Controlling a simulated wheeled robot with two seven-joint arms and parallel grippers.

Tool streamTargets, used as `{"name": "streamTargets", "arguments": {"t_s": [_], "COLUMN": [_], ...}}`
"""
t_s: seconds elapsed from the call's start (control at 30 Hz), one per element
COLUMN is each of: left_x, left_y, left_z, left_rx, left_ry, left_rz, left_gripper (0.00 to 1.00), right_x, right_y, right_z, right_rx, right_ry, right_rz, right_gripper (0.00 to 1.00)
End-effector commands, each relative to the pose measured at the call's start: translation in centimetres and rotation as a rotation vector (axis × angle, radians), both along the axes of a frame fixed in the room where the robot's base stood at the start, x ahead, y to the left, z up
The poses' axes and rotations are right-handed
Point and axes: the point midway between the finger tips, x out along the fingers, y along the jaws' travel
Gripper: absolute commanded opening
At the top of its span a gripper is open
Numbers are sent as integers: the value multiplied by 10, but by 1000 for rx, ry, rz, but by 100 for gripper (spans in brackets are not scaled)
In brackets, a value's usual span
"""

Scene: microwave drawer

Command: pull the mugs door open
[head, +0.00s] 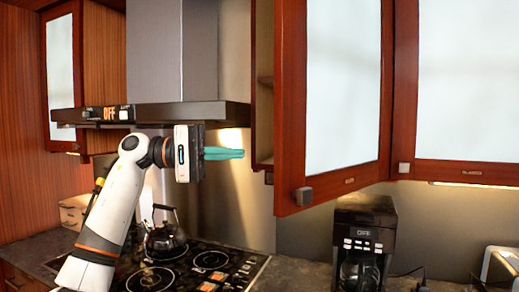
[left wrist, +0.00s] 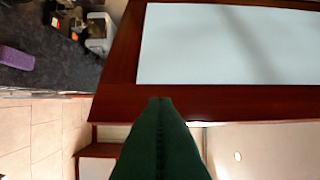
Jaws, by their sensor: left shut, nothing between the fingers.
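A cabinet door (head: 342,85) with a red-brown wood frame and frosted glass stands partly open in the head view. Its label plate is too small to read, so I cannot confirm it is the mugs door. A dark square knob (head: 304,196) sits at its lower left corner. My left gripper (head: 240,153) is to the left of the door's free edge, near the cabinet opening, with its teal fingers shut and empty. In the left wrist view the shut fingers (left wrist: 160,101) overlap the frame of the door (left wrist: 230,40); contact cannot be told. My right gripper is out of view.
A second frosted door (head: 460,80) is at the right and looks shut. A range hood (head: 170,113) is above my left wrist. A kettle (head: 166,238) stands on the stove (head: 205,262) below. A coffee maker (head: 364,235) stands under the open door.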

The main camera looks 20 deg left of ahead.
Motion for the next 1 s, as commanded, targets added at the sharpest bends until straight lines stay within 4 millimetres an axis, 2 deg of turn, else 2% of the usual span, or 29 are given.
{"name": "streamTargets", "arguments": {"t_s": [0.03,0.13,0.4,0.9,1.0], "left_x": [3,8,-7,-11,-12], "left_y": [-13,-33,-60,-68,-76], "left_z": [3,4,1,0,-2], "left_rx": [2,0,1,-2,0], "left_ry": [1,1,1,3,2], "left_rz": [-5,-4,0,1,8], "left_gripper": [0,0,0,0,0], "right_x": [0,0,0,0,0], "right_y": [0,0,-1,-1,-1], "right_z": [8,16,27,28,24], "right_rx": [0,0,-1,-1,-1], "right_ry": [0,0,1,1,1], "right_rz": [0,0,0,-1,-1], "right_gripper": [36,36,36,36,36]}}
